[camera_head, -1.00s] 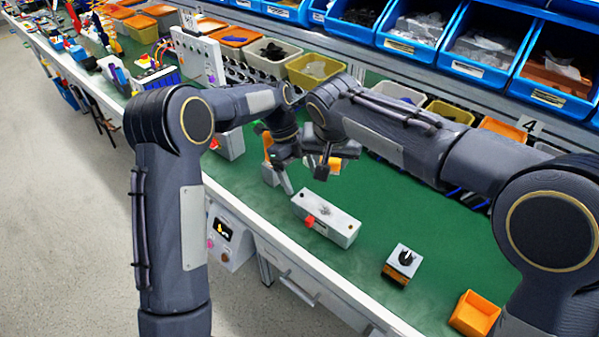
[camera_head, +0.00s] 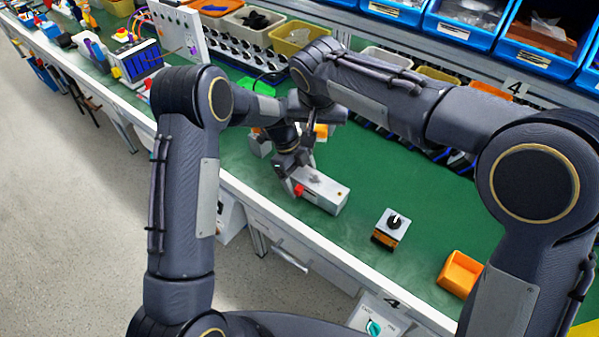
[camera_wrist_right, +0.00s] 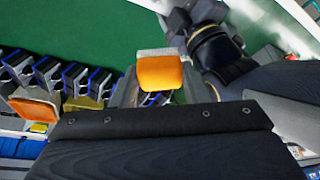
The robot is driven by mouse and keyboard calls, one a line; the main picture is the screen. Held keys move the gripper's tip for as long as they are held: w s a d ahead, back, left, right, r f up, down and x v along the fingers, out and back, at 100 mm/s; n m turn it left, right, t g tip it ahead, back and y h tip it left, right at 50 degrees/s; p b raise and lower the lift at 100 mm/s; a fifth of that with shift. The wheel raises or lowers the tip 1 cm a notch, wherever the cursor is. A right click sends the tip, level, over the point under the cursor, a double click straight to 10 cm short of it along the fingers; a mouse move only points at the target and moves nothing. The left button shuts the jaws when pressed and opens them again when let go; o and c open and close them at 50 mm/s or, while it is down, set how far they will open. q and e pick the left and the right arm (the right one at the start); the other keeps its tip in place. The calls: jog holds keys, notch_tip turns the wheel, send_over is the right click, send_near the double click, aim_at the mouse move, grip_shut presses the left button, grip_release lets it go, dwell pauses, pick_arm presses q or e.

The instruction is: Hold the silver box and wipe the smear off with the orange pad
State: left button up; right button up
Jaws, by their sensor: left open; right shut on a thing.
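The silver box (camera_head: 328,197) lies on the green table top, with a dark smear (camera_head: 315,180) on its upper face and a red knob (camera_head: 299,190) on its near side. My left gripper (camera_head: 290,182) is open at the box's left end; whether its fingers touch the box cannot be told. My right gripper is shut on the orange pad (camera_wrist_right: 160,73), which has a pale backing. The pad also shows partly in the head view (camera_head: 320,131), behind and above the box. My right fingertips are mostly hidden in the head view.
A small box with a black rotary knob (camera_head: 389,229) stands right of the silver box. An orange tray (camera_head: 460,273) is farther right near the edge. Bins (camera_head: 300,37) line the back.

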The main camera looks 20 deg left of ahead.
pick_arm(q)
jog(key=c, duration=1.3)
